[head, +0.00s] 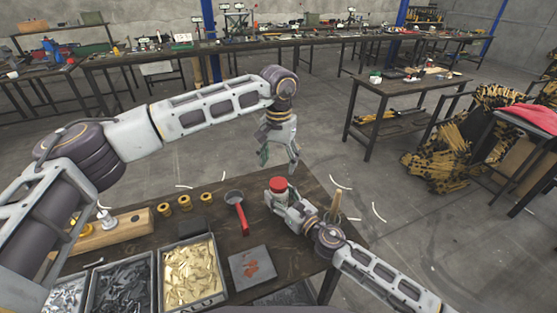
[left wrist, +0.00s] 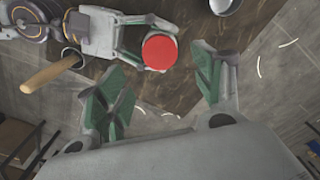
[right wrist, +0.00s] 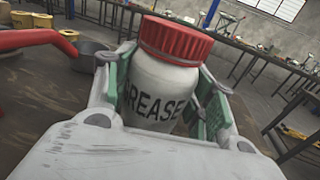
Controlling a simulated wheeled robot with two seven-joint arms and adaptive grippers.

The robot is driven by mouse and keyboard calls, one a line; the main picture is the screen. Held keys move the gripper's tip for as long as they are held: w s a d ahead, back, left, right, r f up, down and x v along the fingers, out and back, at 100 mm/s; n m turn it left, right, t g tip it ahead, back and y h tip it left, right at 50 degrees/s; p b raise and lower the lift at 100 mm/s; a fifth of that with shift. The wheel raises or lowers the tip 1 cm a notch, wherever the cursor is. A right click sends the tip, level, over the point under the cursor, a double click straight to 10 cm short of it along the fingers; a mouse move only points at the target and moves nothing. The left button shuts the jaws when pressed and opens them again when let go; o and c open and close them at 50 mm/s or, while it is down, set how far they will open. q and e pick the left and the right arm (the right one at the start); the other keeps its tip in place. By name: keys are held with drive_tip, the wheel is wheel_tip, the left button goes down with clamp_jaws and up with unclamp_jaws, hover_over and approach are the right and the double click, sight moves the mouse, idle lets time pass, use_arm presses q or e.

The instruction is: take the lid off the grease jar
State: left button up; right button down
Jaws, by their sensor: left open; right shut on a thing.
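The grease jar (right wrist: 160,95) is white with dark "GREASE" lettering, and its ribbed red lid (right wrist: 175,40) is on top. My right gripper (head: 283,200) is shut on the jar's white body, with green pads on both sides. The red lid shows in the head view (head: 278,184) and from above in the left wrist view (left wrist: 159,52). My left gripper (head: 279,160) is open and empty, pointing down above and behind the jar. In the left wrist view its fingers (left wrist: 160,95) are spread wide, with the lid beyond them. The jar's underside is hidden.
A red-handled ladle (head: 237,208) lies left of the jar. A wooden handle (head: 336,204) stands right of it, near my right wrist. Brass rings (head: 185,203), a bin of brass parts (head: 190,275) and a grey plate (head: 252,266) are on the dark table (head: 222,240).

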sight(278, 183)
use_arm(q)
drive_tip(key=shift+f, duration=0.2)
idle(0.4)
drive_tip(key=shift+f, duration=3.8)
drive_tip(key=shift+c, duration=0.3)
drive_tip(key=c, duration=1)
